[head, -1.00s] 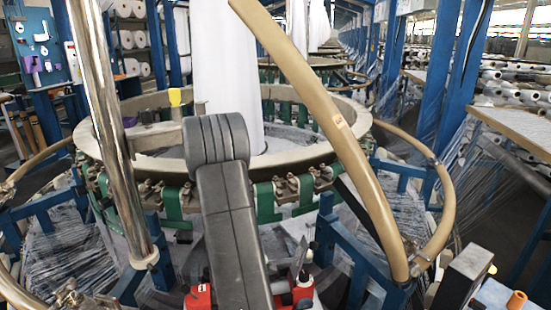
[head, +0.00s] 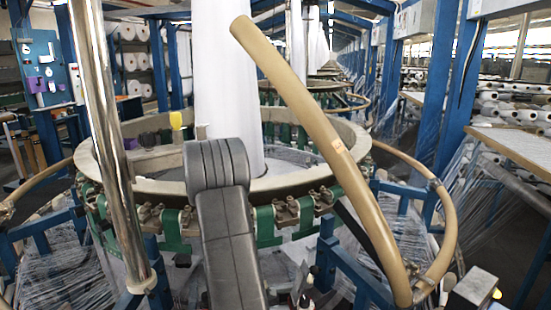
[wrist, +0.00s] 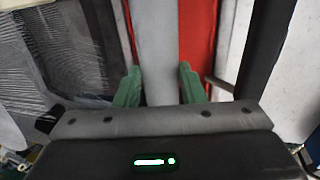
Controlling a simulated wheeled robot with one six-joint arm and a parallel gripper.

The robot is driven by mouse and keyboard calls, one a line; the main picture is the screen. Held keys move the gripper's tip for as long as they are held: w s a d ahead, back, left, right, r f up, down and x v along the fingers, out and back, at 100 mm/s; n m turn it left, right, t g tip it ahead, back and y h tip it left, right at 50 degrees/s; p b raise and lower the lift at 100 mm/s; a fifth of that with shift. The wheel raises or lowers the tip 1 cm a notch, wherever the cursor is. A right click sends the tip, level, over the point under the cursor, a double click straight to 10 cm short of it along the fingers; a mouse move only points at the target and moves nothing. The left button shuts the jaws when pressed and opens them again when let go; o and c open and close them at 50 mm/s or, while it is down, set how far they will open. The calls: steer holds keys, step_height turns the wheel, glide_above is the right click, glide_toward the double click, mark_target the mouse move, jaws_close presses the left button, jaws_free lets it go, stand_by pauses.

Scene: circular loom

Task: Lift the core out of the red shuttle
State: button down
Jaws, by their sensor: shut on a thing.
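In the wrist view, my gripper (wrist: 159,88) has its two green fingertips on either side of a pale grey cylinder, the core (wrist: 155,45). It is shut on the core. The red shuttle (wrist: 198,40) shows as a broad red strip right of the core and a thin red edge on its left. The core lies between these red sides in the picture; I cannot tell whether it is clear of the shuttle. In the head view my own grey arm hides the gripper and core.
The loom's round ring (head: 290,185) with green straps surrounds a tall white fabric tube (head: 225,70). A thick tan hose (head: 310,115) arches close on the right, and a shiny metal post (head: 100,130) stands on the left. Blue frame bars and fine threads fill the lower sides.

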steer(key=shift+r+p, duration=0.4)
steer(key=shift+r, duration=0.15)
step_height(320, 180, up, 11)
steer(key=p, duration=0.9)
steer(key=shift+f, duration=0.15)
